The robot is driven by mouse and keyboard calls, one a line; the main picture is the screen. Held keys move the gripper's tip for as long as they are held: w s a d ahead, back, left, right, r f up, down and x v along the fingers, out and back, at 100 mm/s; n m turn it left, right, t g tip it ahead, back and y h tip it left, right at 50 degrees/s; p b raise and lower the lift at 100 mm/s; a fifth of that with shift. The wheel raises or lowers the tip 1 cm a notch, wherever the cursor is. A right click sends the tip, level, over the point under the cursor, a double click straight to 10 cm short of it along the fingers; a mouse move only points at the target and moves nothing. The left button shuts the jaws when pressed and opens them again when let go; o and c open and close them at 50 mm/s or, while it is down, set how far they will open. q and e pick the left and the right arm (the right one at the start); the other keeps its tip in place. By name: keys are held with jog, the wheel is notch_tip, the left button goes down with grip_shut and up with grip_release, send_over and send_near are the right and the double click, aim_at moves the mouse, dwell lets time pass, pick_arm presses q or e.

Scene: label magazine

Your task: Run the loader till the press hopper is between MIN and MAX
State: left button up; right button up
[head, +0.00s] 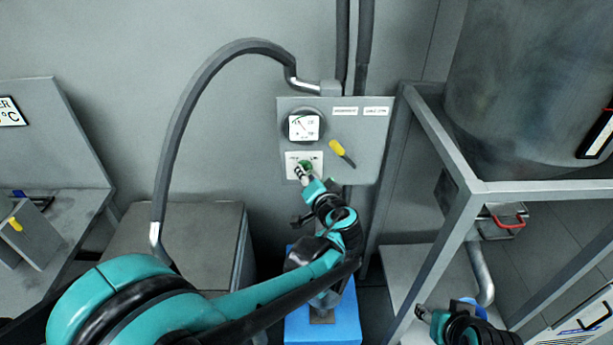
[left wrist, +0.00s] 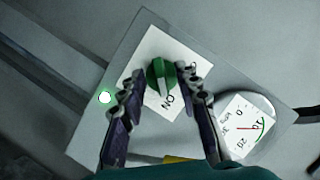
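A grey control panel (head: 367,140) on the wall carries a round white gauge (head: 303,127) and a green knob (head: 307,165) on a white plate. In the left wrist view, the green knob (left wrist: 161,76) has ON printed below it, and the gauge (left wrist: 246,122) has a red needle. My left gripper (head: 300,172) is at the knob. Its fingers (left wrist: 163,78) stand apart on both sides of the knob; contact is unclear. A large metal drum (head: 535,75) is at upper right, its label or window cut off, so no level is readable. My right gripper (head: 424,313) is low right.
A yellow-handled lever (head: 342,152) sits right of the knob. A grey hose (head: 185,125) arches to the panel. A metal frame (head: 437,132) stands under the drum, with a red handle (head: 509,223). A blue block (head: 340,325) is below the panel.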

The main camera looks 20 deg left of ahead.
pick_arm(q)
jog(key=v, duration=1.2)
jog(key=shift+f, duration=0.1)
jog(key=s+a+f+n+g+h, duration=0.1)
jog(key=s+a+f+g+h, duration=0.25)
jog(key=s+a+f, duration=0.5)
jog(key=s+d+f+n+g+h, duration=0.1)
jog(key=s+f+n+h, duration=0.1)
jog(key=s, duration=0.5)
jog(key=shift+s+d+f+g+h, duration=0.2)
jog(key=shift+f+g+h, duration=0.25)
jog(key=shift+h, duration=0.8)
